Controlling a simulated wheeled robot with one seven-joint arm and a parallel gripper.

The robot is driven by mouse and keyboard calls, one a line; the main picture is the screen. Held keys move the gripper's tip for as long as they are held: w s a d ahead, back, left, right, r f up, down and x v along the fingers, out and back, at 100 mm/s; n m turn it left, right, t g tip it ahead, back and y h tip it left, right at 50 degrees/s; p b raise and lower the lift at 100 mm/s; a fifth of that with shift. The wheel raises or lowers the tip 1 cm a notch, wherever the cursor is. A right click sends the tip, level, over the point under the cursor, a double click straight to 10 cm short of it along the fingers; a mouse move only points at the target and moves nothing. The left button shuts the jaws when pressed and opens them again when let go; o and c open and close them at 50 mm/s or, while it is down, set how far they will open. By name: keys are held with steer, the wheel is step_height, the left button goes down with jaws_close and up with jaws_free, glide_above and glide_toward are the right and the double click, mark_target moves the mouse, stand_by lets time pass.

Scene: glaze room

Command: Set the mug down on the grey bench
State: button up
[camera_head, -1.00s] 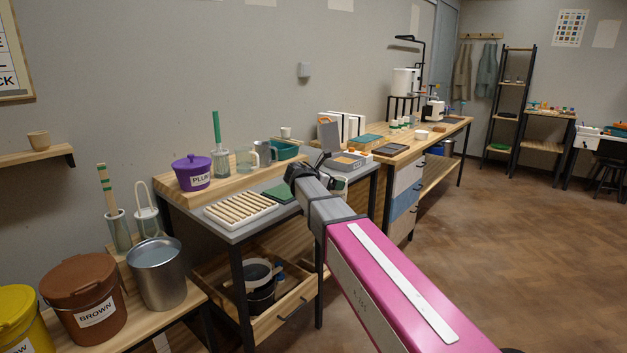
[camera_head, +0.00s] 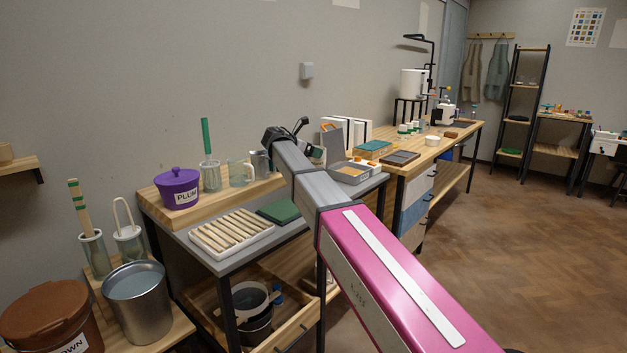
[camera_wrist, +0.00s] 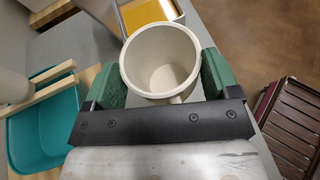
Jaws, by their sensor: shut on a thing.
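The off-white mug (camera_wrist: 148,45) shows in the wrist view, with its open mouth towards the camera and empty inside. My gripper (camera_wrist: 162,80) is shut on it, with one green pad on each side. The mug's handle points towards my gripper's black crossbar. In the head view my gripper (camera_head: 285,135) is at the rear of the grey bench (camera_head: 228,262), and I cannot make out the mug there. A grey surface lies beyond the mug in the wrist view. I cannot tell how high the mug is above it.
The bench holds a white slatted rack (camera_head: 232,232), a green mat (camera_head: 279,211) and a grey tray (camera_head: 350,172). A purple pot (camera_head: 177,190) and glass jug (camera_head: 241,172) stand on the raised wooden shelf. The wrist view shows a teal bin (camera_wrist: 40,125) left and an orange-filled tray (camera_wrist: 148,12) ahead.

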step_height(320, 180, down, 9)
steer(key=shift+r, duration=0.15)
stand_by(0.4)
steer(key=o, duration=1.2)
steer(key=shift+o, duration=0.2)
steer(key=v, duration=1.2)
